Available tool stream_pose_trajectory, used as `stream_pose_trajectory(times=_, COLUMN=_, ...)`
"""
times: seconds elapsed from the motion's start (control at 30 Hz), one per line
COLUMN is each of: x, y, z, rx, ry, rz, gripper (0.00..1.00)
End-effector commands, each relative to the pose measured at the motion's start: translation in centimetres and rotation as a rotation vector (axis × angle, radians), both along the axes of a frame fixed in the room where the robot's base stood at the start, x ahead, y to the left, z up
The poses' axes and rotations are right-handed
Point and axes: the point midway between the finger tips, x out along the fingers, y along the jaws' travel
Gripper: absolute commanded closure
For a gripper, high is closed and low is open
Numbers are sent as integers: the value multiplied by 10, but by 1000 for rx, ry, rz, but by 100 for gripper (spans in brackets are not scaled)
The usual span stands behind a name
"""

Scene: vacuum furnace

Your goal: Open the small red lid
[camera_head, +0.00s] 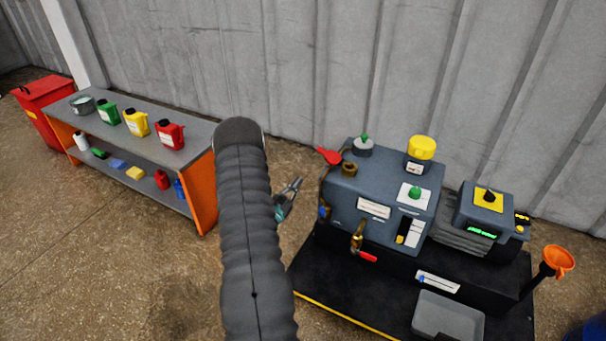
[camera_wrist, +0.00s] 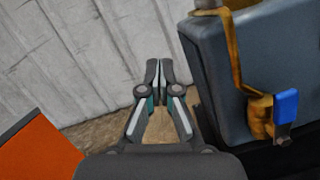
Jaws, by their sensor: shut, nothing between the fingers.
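A small red piece (camera_head: 330,156), which looks like the lid, sticks out at the upper left corner of the blue-grey machine (camera_head: 350,205). It is beside a brass fitting (camera_head: 349,169). Whether it is raised or closed over anything is too small to tell. My gripper (camera_head: 297,184) is left of the machine, a little below and left of the red piece, and apart from it. In the wrist view my gripper (camera_wrist: 158,68) has its fingertips together with nothing between them. The machine's side (camera_wrist: 235,70) is to its right there, and the red piece does not show.
A brass pipe with a blue handle (camera_wrist: 286,106) runs down the machine's side. A red-handled valve (camera_head: 367,256) is on its front. An orange-sided shelf (camera_head: 204,195) with several bottles stands left. Floor lies between shelf and machine, with a corrugated wall (camera_head: 290,60) behind.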

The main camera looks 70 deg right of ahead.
Motion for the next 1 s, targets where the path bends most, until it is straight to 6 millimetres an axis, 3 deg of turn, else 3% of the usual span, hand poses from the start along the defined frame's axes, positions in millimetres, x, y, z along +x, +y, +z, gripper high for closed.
stream_pose_trajectory(times=0.5, x=-16, y=-89, z=23, rx=0, ry=1, rz=-3, gripper=100)
stream_pose_trajectory(times=0.7, x=-24, y=-84, z=50, rx=1, ry=3, rz=0, gripper=100)
stream_pose_trajectory(times=1.0, x=-28, y=-84, z=58, rx=2, ry=4, rz=-1, gripper=100)
